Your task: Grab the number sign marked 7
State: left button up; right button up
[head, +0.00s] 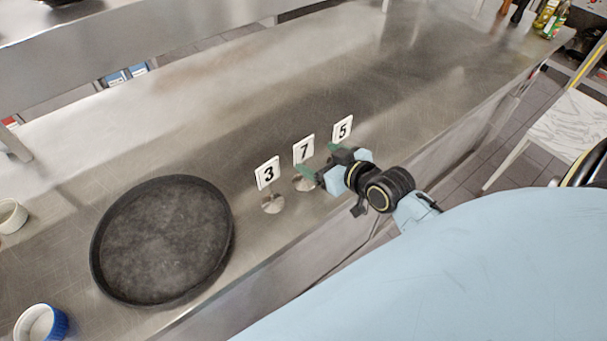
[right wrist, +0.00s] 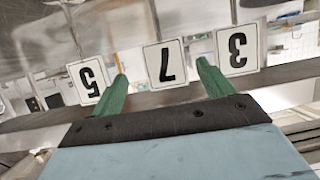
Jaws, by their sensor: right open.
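In the right wrist view the 7 sign (right wrist: 165,64) appears upside down, between and beyond the two green fingertips (right wrist: 162,70). No contact with the 7 sign can be made out. My left gripper is not in view.
A round black tray (head: 162,240) lies left of the signs on the steel counter (head: 230,90). A blue ramekin (head: 41,323) and a white ramekin (head: 11,215) stand at the left. Bottles (head: 551,20) stand at the far right end. The counter behind the signs is clear.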

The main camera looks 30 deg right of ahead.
aim_at(304, 153)
jog(key=shift+a+p+x, duration=0.15)
jog(key=shift+x, duration=1.35)
jog(key=shift+a+p+x, duration=0.15)
jog(key=shift+x, duration=1.35)
jog(key=shift+r, duration=0.1)
jog(key=c, duration=1.4)
